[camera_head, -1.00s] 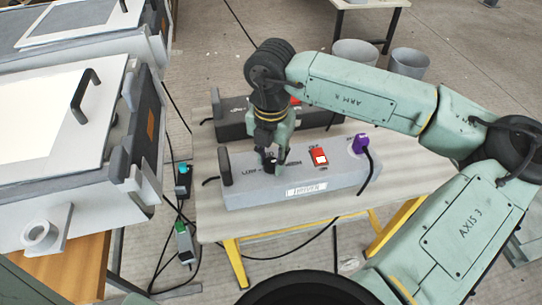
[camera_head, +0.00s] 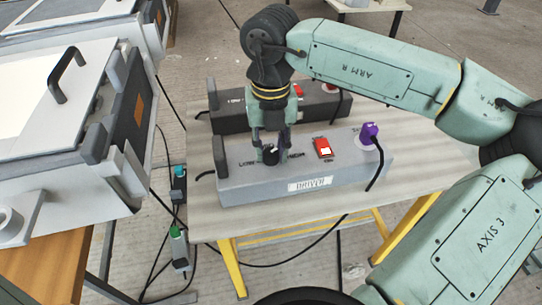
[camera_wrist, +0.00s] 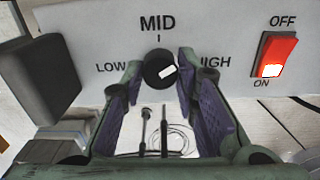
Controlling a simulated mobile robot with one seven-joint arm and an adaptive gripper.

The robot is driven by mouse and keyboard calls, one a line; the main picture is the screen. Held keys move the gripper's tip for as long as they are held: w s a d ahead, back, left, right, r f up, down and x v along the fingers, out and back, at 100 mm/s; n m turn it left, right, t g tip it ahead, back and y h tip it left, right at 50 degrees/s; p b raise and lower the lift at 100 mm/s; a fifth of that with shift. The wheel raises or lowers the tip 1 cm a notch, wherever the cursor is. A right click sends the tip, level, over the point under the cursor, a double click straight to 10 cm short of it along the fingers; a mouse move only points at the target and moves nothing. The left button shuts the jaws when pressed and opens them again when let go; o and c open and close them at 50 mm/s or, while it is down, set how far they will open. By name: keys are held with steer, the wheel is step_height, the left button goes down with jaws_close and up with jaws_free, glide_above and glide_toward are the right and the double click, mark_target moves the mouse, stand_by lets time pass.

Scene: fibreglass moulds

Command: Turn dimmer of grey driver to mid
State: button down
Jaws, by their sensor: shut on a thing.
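The grey driver (camera_head: 350,165) lies on the table, its label reading like DRIVER. Its round black dimmer knob (camera_head: 270,155) sits between LOW and HIGH. In the wrist view the knob (camera_wrist: 158,69) is below MID, and its white mark points right, slightly upward, towards HIGH. My gripper (camera_head: 271,150) is shut on the knob from above, one finger on each side; its purple-padded fingers (camera_wrist: 160,85) flank the knob in the wrist view. The red switch (camera_head: 323,148) is right of the dimmer and its ON end is lit (camera_wrist: 272,55).
A purple plug (camera_head: 369,132) with a black cable is at the driver's right end. A dark driver (camera_head: 232,120) lies behind it. Light moulding boxes (camera_head: 60,130) stand at the left. The wooden table top (camera_head: 420,165) is bare at the right.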

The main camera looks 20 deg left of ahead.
mark_target(271, 152)
steer(key=n+b, duration=0.3)
steer(key=n, duration=0.2)
steer(key=shift+f+n, duration=0.1)
steer(key=shift+n, duration=0.2)
steer(key=n+b, duration=0.2)
steer(key=n, duration=0.3)
steer(key=shift+n, duration=0.3)
steer(key=c, duration=1.2)
jaws_free()
steer(key=shift+c, duration=0.2)
step_height(271, 152, up, 12)
